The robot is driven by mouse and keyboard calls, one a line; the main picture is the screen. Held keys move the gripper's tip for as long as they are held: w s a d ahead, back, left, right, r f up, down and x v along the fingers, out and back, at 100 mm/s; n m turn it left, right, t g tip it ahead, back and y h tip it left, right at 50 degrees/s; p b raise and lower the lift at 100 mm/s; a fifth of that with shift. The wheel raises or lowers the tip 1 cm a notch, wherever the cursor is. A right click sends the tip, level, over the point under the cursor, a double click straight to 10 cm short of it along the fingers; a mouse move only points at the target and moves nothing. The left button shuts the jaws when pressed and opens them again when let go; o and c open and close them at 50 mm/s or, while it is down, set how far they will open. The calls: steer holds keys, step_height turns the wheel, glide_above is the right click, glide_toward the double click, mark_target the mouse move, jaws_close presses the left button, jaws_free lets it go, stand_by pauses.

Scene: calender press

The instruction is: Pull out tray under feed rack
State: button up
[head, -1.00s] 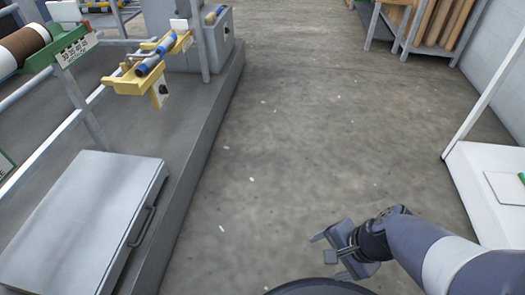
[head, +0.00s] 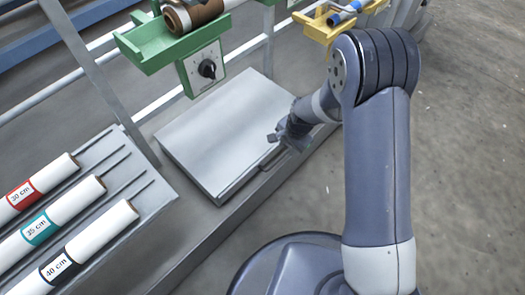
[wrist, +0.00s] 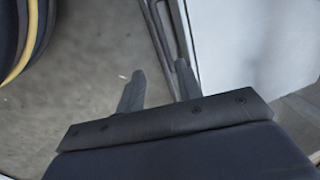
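The tray (head: 215,125) is a flat, light grey box on the low grey platform, below the rails of the rack. Its dark bar handle (head: 271,158) is on its front side, facing the aisle. My gripper (head: 275,137) is at the tray's front edge, close to the handle; my forearm hides part of the tray's right end. In the wrist view my gripper (wrist: 160,70) has its two fingers apart. The handle (wrist: 157,30) runs down toward the gap between the fingertips, beside the pale tray (wrist: 245,40). I cannot tell whether it lies between them. Nothing is gripped.
A green bracket (head: 150,48) with a brown roll (head: 193,12) and a dial box (head: 206,69) hangs above the tray. A yellow bracket (head: 322,25) is farther right. Labelled white rolls (head: 62,215) lie on a rack at left. The concrete floor (head: 455,150) at right is clear.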

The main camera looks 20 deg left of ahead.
mark_target(278, 160)
steer(key=a+f+b, duration=0.1)
steer(key=f, duration=0.2)
steer(key=f+b, duration=0.2)
steer(key=f, duration=0.2)
steer(key=a+f+b, duration=0.1)
steer(key=f, duration=0.3)
steer(key=shift+w+a, duration=0.35)
steer(key=shift+c, duration=0.2)
jaws_close()
